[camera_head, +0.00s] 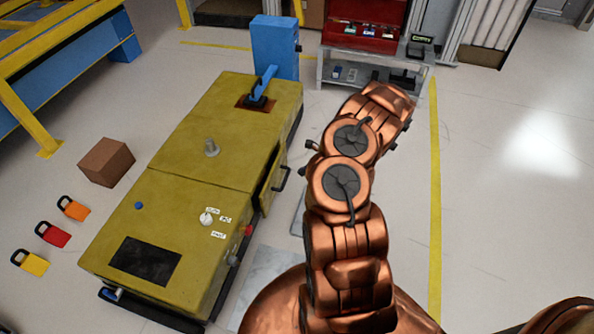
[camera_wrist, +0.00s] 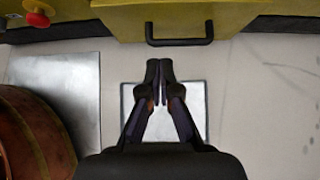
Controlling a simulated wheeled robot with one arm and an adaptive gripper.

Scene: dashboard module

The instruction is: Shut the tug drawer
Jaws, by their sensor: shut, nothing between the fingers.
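The tug (camera_head: 200,150) is a long olive-yellow cabinet on the floor, left of my arm in the head view. Its drawer (camera_head: 268,182) stands out from the tug's right side, partly open, with a dark bar handle (camera_head: 283,178). In the wrist view the yellow drawer (camera_wrist: 245,14) is at the top, and its black handle (camera_wrist: 180,43) runs across in front. My gripper (camera_wrist: 160,70) is shut and empty, its fingertips together just below the handle in the picture. I cannot tell the height gap between them. In the head view my arm hides the gripper.
A red knob (camera_wrist: 40,16) sits on the tug's side, left of the drawer. Grey plates (camera_wrist: 57,95) lie on the floor. A grey bench (camera_head: 375,75) with a red toolbox (camera_head: 366,22) stands beyond my arm. A brown box (camera_head: 106,162) and padlocks (camera_head: 52,234) lie left. Floor at right is clear.

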